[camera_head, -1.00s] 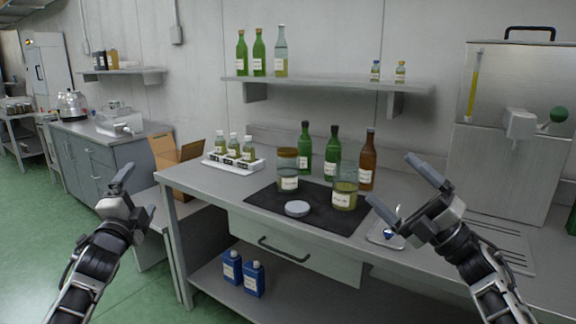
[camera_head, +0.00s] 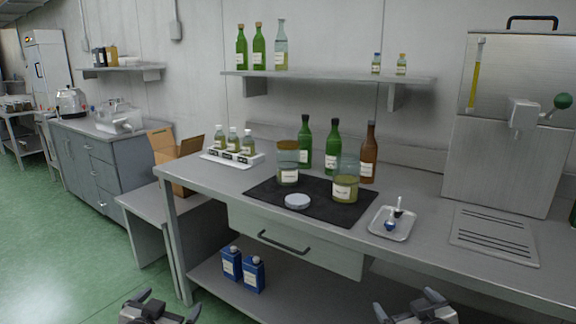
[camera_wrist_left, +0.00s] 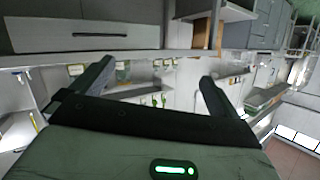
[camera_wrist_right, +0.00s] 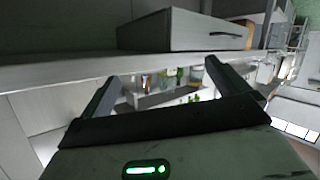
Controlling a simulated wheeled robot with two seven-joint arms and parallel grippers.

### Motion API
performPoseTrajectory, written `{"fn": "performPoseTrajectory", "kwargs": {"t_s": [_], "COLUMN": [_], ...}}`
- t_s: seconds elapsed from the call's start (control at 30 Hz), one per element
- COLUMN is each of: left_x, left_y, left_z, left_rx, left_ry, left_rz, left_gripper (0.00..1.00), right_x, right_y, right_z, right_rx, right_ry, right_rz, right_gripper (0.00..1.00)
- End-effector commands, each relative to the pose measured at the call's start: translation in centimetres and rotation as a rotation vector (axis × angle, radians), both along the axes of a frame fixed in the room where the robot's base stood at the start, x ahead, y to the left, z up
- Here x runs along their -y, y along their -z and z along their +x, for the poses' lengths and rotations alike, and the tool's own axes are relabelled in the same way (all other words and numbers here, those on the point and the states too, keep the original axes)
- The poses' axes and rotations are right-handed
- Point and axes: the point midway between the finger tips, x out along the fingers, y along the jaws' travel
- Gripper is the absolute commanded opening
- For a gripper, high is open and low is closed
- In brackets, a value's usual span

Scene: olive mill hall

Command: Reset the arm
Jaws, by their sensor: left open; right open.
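My left gripper (camera_head: 160,302) is at the bottom edge of the head view, low in front of the bench. Its two fingers stand apart and nothing is between them; they also show in the left wrist view (camera_wrist_left: 155,85). My right gripper (camera_head: 408,304) is at the bottom edge, to the right, also open and empty. Its spread fingers show in the right wrist view (camera_wrist_right: 165,88). Both grippers are apart from the bench and its objects. The arms behind them are mostly out of the picture.
The steel bench (camera_head: 420,250) holds a dark mat (camera_head: 262,192) with two jars and a grey lid (camera_head: 298,201). Several bottles, a vial rack (camera_head: 232,160) and a small tray (camera_head: 381,231) stand around it. Blue containers (camera_head: 253,275) sit on the lower shelf.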

Motion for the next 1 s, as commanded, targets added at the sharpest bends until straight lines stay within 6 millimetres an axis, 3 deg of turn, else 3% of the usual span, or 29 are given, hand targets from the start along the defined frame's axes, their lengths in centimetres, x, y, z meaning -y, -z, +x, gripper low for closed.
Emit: {"fn": "performPoseTrajectory", "kwargs": {"t_s": [0.03, 0.2, 0.3, 0.43, 0.6, 1.0], "left_x": [1.7, 6.7, 9.0, 10.8, 11.6, 11.7], "left_y": [3.4, 10.0, 12.2, 13.2, 13.2, 13.2], "left_z": [-2.9, -12.9, -18.6, -23.7, -26.5, -26.7], "left_rx": [-0.041, -0.158, -0.222, -0.280, -0.313, -0.316], "left_ry": [0.025, 0.085, 0.103, 0.110, 0.107, 0.108], "left_rz": [-0.022, -0.109, -0.168, -0.226, -0.260, -0.263], "left_gripper": [1.00, 1.00, 1.00, 1.00, 1.00, 1.00], "right_x": [-1.8, -6.7, -9.0, -10.8, -11.6, -11.7], "right_y": [3.4, 10.0, 12.2, 13.2, 13.2, 13.2], "right_z": [-2.9, -12.9, -18.6, -23.8, -26.5, -26.7], "right_rx": [-0.041, -0.158, -0.222, -0.280, -0.313, -0.316], "right_ry": [-0.025, -0.085, -0.103, -0.109, -0.108, -0.108], "right_rz": [0.022, 0.109, 0.168, 0.227, 0.262, 0.263], "right_gripper": [1.00, 1.00, 1.00, 1.00, 1.00, 1.00]}}
